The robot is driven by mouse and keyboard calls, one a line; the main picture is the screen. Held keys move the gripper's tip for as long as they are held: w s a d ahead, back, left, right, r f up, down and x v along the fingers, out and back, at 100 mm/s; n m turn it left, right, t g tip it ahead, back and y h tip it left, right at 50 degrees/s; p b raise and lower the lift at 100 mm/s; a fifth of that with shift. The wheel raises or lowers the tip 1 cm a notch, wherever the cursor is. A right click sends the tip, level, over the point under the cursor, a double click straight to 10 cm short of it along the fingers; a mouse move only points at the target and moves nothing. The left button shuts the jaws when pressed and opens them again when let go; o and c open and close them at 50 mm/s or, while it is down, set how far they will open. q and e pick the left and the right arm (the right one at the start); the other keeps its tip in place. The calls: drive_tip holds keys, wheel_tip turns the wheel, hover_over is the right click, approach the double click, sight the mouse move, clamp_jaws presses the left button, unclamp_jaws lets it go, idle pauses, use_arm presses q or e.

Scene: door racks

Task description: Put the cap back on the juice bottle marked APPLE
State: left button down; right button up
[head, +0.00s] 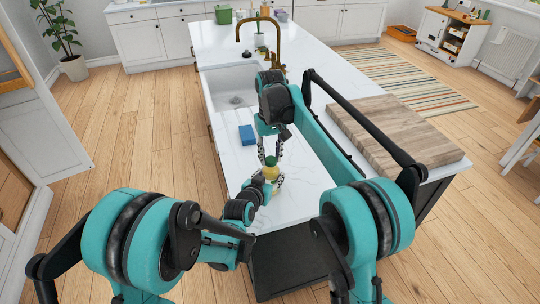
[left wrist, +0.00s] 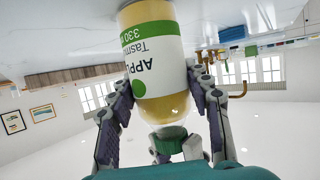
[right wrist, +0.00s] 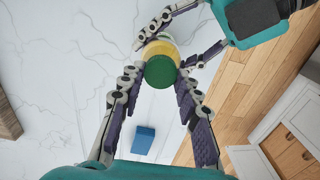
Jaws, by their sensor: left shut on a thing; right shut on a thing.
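The juice bottle marked APPLE (left wrist: 158,60) stands upright on the white counter, with yellow juice and a white and green label. My left gripper (left wrist: 160,95) is shut on its body; in the head view it comes from the near side (head: 266,182). The green cap (right wrist: 160,72) is at the top of the bottle, and my right gripper (right wrist: 158,78) is shut on it from above. The cap also shows in the left wrist view (left wrist: 169,138), in line with the bottle's neck. I cannot tell whether it is seated or just above the mouth.
A blue block (head: 246,134) lies on the counter left of the bottle. The sink (head: 235,88) with its brass tap (head: 262,22) is farther back. A wooden board (head: 395,130) lies on the right of the counter. Bare counter surrounds the bottle.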

drive_tip(key=m, duration=0.7)
drive_tip(key=shift+d+m, duration=0.15)
drive_tip(key=shift+m, duration=0.15)
drive_tip(key=m, duration=1.4)
drive_tip(key=shift+s+d+m, duration=0.1)
drive_tip(key=shift+s+m, duration=0.05)
drive_tip(key=shift+m, duration=0.15)
drive_tip(key=m, duration=0.4)
drive_tip(key=shift+m, duration=0.3)
drive_tip(key=m, duration=0.4)
drive_tip(key=shift+s+f, duration=0.1)
drive_tip(key=o, duration=0.7)
drive_tip(key=shift+c, duration=0.2)
